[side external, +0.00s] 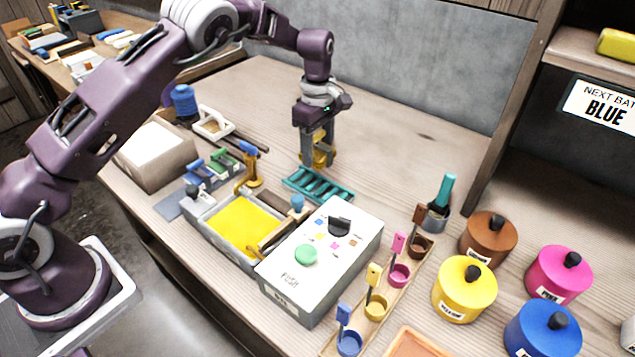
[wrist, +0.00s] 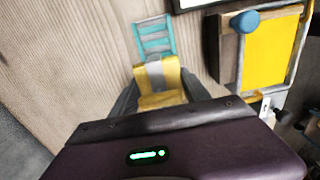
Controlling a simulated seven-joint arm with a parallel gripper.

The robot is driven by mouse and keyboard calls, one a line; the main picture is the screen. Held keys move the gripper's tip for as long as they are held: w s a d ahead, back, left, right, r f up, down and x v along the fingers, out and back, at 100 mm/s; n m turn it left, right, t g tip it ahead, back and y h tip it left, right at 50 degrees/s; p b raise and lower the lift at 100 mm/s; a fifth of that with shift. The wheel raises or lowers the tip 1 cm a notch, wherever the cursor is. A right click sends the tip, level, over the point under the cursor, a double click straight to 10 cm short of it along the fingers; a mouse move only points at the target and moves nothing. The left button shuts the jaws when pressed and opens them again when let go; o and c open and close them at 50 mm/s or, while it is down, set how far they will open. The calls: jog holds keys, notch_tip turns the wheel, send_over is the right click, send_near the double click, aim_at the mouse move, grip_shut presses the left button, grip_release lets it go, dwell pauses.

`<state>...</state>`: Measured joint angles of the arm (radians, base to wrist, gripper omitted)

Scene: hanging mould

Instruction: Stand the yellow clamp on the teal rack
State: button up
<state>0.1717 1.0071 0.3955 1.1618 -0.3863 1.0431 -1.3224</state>
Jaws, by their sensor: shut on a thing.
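My gripper (side external: 317,150) points down and is shut on the yellow clamp (side external: 320,158), just behind the teal rack. In the wrist view the clamp (wrist: 158,78) sits between my two fingers, with a grey band across it. The teal rack (side external: 318,186) is a low slatted frame flat on the wooden bench. It also shows in the wrist view (wrist: 154,38), just beyond the clamp. Whether the clamp touches the bench is hard to tell, and my fingers hide part of it.
A tray of yellow material (side external: 243,228) with a blue-topped yellow fitting (side external: 250,165) stands left of the rack. A white box with a green button (side external: 318,262) is in front. Paint pots and a brush cup (side external: 437,215) stand right. The bench behind the rack is clear.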

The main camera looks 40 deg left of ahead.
aim_at(318, 134)
notch_tip(318, 134, down, 8)
jog(key=shift+f, duration=0.1)
jog(key=shift+f, duration=0.1)
jog(key=o, duration=1.4)
jog(key=shift+o, duration=0.2)
notch_tip(318, 134, up, 12)
jog(key=shift+r, duration=0.2)
